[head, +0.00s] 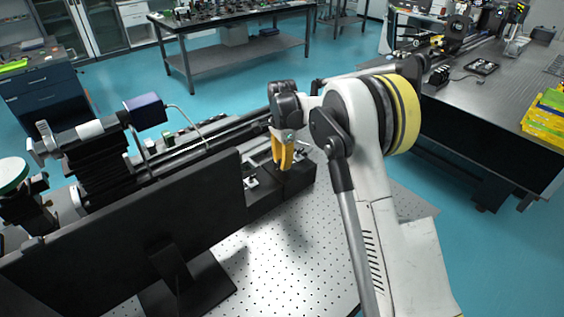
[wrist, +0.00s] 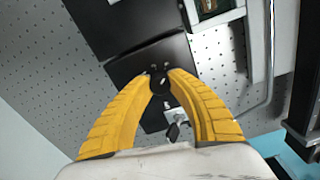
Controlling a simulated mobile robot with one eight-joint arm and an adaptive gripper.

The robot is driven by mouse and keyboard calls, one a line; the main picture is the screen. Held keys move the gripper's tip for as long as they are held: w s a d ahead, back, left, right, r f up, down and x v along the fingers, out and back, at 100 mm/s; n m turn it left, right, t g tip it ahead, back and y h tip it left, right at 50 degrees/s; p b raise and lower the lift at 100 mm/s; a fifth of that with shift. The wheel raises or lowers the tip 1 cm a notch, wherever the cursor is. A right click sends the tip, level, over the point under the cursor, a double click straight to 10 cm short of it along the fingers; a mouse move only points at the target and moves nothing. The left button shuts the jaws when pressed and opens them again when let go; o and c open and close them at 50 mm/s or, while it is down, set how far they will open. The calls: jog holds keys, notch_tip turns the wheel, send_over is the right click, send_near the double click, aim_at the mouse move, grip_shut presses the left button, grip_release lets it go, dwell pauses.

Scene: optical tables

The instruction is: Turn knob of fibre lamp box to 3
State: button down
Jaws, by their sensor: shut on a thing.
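The fibre lamp box is a black box (head: 298,177) on the perforated optical table, below my gripper in the head view. In the wrist view its dark face (wrist: 133,68) lies under the fingertips. A small round black knob (wrist: 160,84) with a pale mark shows between the two yellow fingertips. My gripper (wrist: 161,77) is shut on this knob, one finger on each side. In the head view my gripper (head: 283,165) points down at the box and hides the knob. The scale numbers cannot be read.
A large black monitor (head: 130,215) stands left of the box. Long dark rails (head: 225,130) with optical parts run behind it. A silver fitting with a dark thumb screw (wrist: 174,126) is close to the right finger. Bare perforated table (head: 285,255) lies in front.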

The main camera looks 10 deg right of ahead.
dwell(0.3)
jog(key=c, duration=1.2)
grip_release()
jog(key=shift+r, duration=0.1)
notch_tip(320, 180, up, 12)
